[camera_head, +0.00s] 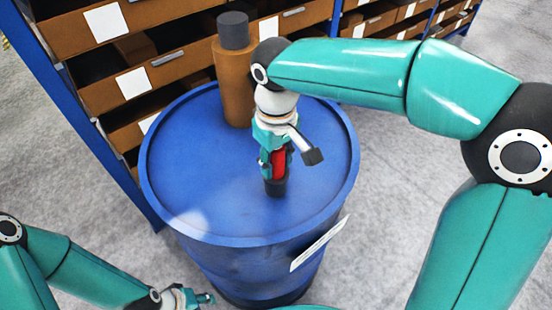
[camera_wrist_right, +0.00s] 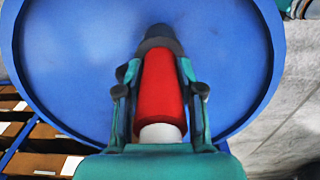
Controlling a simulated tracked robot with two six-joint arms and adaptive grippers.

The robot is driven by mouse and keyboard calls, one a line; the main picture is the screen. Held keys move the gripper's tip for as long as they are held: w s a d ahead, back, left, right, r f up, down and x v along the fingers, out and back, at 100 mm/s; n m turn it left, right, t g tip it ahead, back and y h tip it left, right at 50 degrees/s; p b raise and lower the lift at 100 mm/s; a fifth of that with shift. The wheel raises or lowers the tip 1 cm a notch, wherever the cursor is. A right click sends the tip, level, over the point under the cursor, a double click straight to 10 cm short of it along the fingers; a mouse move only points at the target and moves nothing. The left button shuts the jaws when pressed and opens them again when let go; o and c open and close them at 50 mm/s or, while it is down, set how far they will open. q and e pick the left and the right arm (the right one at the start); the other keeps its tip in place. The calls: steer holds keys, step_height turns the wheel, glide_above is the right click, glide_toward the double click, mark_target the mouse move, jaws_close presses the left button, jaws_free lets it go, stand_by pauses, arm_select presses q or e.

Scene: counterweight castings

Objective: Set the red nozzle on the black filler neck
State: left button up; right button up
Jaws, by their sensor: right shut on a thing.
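The red nozzle (camera_head: 279,164) is held between the fingers of my right gripper (camera_head: 275,168), over the blue drum. In the right wrist view the red nozzle (camera_wrist_right: 160,85) sits between both fingers of the gripper (camera_wrist_right: 160,92), with a white end towards the camera. The black filler neck (camera_head: 275,187) stands on the drum top directly below the nozzle; in the wrist view the neck (camera_wrist_right: 160,38) shows just past the nozzle's far end. Whether they touch or a small gap remains, I cannot tell. My left gripper (camera_head: 203,298) is low at the left, small and partly unclear.
The blue drum (camera_head: 190,165) has a raised rim and a white label on its side. A brown bottle (camera_head: 235,85) with a dark cap stands on its far part, close to my right forearm. Shelves with brown bins (camera_head: 115,25) stand behind. Grey floor lies clear at right.

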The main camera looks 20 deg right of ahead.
steer(key=o, duration=1)
steer(key=shift+o, duration=0.2)
step_height(320, 180, up, 12)
steer(key=shift+f, duration=0.1)
